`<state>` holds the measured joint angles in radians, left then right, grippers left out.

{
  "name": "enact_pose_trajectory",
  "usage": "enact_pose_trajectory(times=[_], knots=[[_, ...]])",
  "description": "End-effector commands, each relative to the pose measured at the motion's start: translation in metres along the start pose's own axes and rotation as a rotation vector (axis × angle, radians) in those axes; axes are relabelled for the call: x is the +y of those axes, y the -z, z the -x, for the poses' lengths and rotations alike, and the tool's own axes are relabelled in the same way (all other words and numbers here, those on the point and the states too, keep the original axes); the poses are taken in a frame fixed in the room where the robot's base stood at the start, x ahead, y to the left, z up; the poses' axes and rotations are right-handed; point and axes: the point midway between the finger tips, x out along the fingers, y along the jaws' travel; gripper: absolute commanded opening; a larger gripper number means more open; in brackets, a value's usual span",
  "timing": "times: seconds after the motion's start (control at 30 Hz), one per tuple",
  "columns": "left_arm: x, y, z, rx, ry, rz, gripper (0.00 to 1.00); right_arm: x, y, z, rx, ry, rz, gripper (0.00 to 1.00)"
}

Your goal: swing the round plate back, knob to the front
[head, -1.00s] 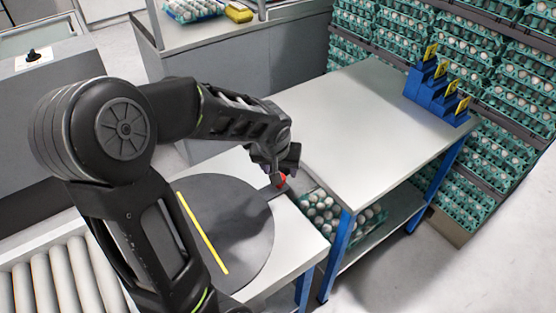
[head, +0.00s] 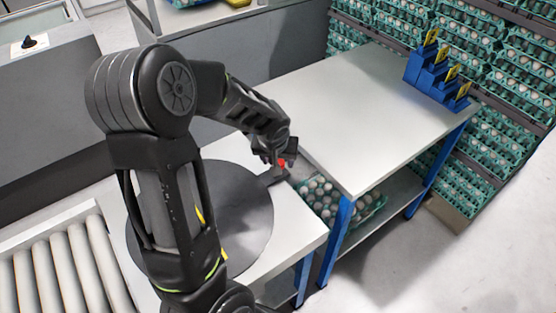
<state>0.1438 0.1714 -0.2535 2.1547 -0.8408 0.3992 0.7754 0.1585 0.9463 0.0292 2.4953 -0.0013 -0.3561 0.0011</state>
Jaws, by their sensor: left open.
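The round dark grey plate (head: 240,205) lies flat on a white table, with a yellow line across it that is mostly hidden behind my left arm. A short tab sticks out from its far right edge and carries the red knob (head: 282,163). My left gripper (head: 281,159) is open at the knob, with its fingers close around or beside it; I cannot tell whether they touch it. My right gripper is not in view.
A roller conveyor (head: 62,268) is at the lower left. A long white table (head: 350,110) with blue legs stands to the right, with blue stepped holders (head: 436,80) on it. An egg tray (head: 372,203) sits on its lower shelf. Stacked egg trays (head: 385,40) fill the back right.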

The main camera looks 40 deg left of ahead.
Motion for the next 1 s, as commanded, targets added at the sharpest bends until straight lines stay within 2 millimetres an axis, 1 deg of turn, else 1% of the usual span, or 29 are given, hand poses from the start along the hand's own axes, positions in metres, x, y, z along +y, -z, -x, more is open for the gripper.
enact_pose_trajectory(times=[0.1,0.37,0.4,1.0], knots=[[-0.0003,-0.0001,-0.0087,0.0,0.0,0.0,0.54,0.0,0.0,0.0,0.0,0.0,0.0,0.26],[-0.0003,0.0002,-0.0099,0.001,0.0,0.001,0.54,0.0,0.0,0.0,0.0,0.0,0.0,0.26],[-0.0003,0.0002,-0.0099,0.001,0.0,0.001,0.53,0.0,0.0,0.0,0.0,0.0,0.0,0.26],[-0.0003,-0.0001,-0.0097,0.0,0.0,0.001,0.04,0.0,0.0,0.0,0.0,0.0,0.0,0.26]])
